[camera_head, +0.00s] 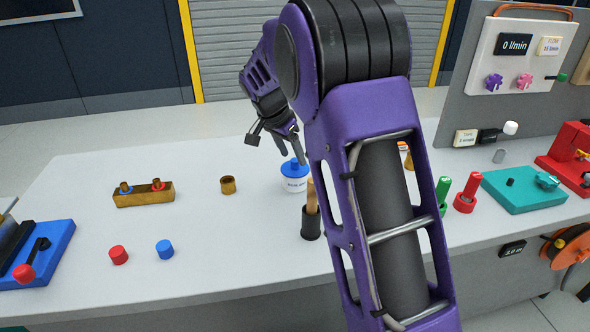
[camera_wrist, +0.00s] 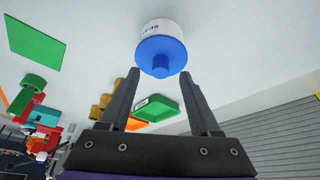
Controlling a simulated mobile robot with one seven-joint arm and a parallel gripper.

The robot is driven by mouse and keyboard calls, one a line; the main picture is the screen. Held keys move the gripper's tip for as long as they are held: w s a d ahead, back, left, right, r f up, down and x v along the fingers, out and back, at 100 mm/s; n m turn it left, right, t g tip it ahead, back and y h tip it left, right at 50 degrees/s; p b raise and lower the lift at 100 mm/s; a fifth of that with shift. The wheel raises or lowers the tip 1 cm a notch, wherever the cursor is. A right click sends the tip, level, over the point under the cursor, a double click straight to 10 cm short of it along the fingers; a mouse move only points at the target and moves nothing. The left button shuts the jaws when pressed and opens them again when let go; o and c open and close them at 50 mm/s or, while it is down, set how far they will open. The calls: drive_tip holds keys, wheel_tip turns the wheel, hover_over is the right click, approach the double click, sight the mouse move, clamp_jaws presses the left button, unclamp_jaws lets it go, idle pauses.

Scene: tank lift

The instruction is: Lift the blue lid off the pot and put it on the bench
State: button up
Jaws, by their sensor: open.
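The pot (camera_head: 294,184) is a small white cylinder with dark lettering, standing on the bench (camera_head: 215,232). Its blue lid (camera_head: 294,168) is on top, with a small blue knob. In the wrist view the blue lid (camera_wrist: 161,55) and the white pot (camera_wrist: 160,27) show at the top centre, just beyond the fingertips. My gripper (camera_head: 289,148) is just above the lid in the head view, tilted down. In the wrist view my gripper (camera_wrist: 161,78) has its two dark fingers spread wide, with the knob between their tips and apart from both.
A dark holder (camera_head: 311,224) with a wooden handle stands close in front of the pot. A brass cup (camera_head: 228,185) is to its left. Red (camera_head: 118,255) and blue (camera_head: 165,249) caps lie at the front left. Free bench lies between them and the pot.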

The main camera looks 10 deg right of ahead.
sight(291, 170)
drive_tip(key=shift+x, duration=1)
clamp_jaws()
drive_tip(key=shift+r, duration=0.1)
wheel_tip(291, 170, up, 9)
drive_tip(key=p, duration=0.1)
drive_tip(key=s+a+f+n+y+b, duration=0.1)
drive_tip(key=s+a+f+n, duration=0.25)
drive_tip(key=s+a, duration=0.45)
drive_tip(key=shift+n+t, duration=0.55)
drive_tip(key=shift+t, duration=0.05)
drive_tip(key=shift+w+a+f+b, duration=0.1)
drive_tip(key=shift+a+f+b, duration=0.2)
drive_tip(key=shift+f, duration=1.35)
drive_tip(key=shift+w+a+f+b, duration=0.15)
drive_tip(key=shift+a+f+b, duration=0.15)
drive_tip(key=shift+f, duration=1.3)
drive_tip(key=shift+w+a+f+b, duration=0.1)
drive_tip(key=shift+a+f+b, duration=0.2)
drive_tip(key=shift+f, duration=1.35)
